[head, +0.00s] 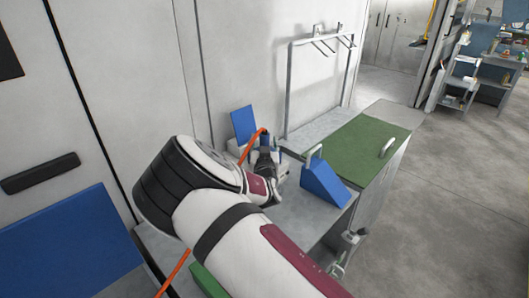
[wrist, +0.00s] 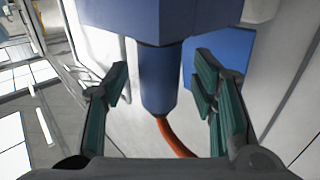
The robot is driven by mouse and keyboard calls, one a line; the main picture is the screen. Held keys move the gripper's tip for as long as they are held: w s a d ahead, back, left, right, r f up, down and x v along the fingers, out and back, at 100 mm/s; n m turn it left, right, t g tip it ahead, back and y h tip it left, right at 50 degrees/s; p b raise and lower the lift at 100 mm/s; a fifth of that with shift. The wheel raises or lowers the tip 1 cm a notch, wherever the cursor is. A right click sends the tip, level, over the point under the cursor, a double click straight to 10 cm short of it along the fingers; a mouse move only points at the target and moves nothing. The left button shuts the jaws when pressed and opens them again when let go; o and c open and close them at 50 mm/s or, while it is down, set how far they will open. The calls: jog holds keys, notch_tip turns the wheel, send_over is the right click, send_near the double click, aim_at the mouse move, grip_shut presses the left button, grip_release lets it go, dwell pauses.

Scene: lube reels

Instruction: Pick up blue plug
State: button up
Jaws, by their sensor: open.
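The blue plug (wrist: 158,82) is a cylinder in the middle of the wrist view, under a wider dark blue body (wrist: 150,20). An orange cable (wrist: 177,138) runs from its end. My gripper (wrist: 163,84) is open, with one finger on each side of the plug and a visible gap on both sides. In the head view my gripper (head: 264,160) is over the far end of the grey bench by the wall. The orange cable (head: 250,147) shows beside it there, and my arm and gripper mostly hide the plug.
A blue wedge-shaped block (head: 323,186) stands right of my gripper. A blue panel (head: 243,124) stands close behind. A green-topped cabinet (head: 360,146) and a metal rack (head: 289,88) are farther right. Open floor (head: 450,200) lies right of the bench.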

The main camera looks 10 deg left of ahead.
jog(key=shift+w, duration=0.55)
grip_shut()
jog(key=shift+r, duration=0.1)
